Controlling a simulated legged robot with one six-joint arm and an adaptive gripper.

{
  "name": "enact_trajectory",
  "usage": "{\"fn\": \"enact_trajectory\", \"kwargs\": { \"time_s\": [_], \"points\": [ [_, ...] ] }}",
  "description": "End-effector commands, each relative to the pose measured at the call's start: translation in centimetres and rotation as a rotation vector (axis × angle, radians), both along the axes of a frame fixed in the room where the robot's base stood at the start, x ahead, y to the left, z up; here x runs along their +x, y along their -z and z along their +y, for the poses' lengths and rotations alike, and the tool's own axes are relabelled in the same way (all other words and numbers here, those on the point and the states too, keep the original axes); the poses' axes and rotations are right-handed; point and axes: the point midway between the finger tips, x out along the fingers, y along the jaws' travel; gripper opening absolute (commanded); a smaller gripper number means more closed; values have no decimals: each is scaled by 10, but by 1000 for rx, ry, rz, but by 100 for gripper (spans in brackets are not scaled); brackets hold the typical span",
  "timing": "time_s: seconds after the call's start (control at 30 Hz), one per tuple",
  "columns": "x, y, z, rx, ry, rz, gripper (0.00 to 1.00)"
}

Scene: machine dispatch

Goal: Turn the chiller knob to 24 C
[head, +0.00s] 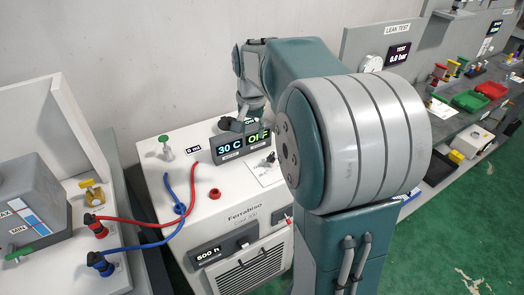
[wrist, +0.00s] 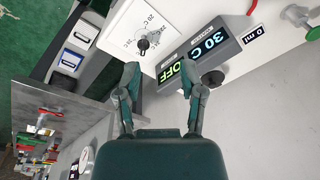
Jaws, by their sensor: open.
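The chiller (head: 225,225) is a white cabinet marked Ferrabiso. Its display box (head: 240,144) reads 30 C and OFF, and also shows in the wrist view (wrist: 205,45). The chiller knob (wrist: 143,44) is small and dark, on a white dial plate (wrist: 120,25) with temperature marks around it. In the head view the plate (head: 265,175) lies right of the display, partly hidden by my arm. My gripper (wrist: 159,78) is open and empty, its fingers apart from the knob. In the head view my gripper (head: 250,108) is above and behind the display.
A black cap or knob (wrist: 213,78) stands behind the display, near the right finger. Red (head: 150,220) and blue (head: 150,245) hoses cross to a machine at left. A green-handled valve (head: 165,146) stands at the chiller's back left. A bench with red and green trays (head: 470,100) is at right.

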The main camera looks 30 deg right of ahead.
Motion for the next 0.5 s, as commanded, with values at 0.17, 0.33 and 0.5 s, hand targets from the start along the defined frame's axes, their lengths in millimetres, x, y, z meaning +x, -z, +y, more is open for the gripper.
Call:
{"fn": "enact_trajectory", "kwargs": {
  "time_s": [0.17,0.33,0.5],
  "points": [
    [24,27,-40,30,128,53,51],
    [39,49,-67,48,228,91,51],
    [45,61,-82,57,281,109,51]
  ]
}}
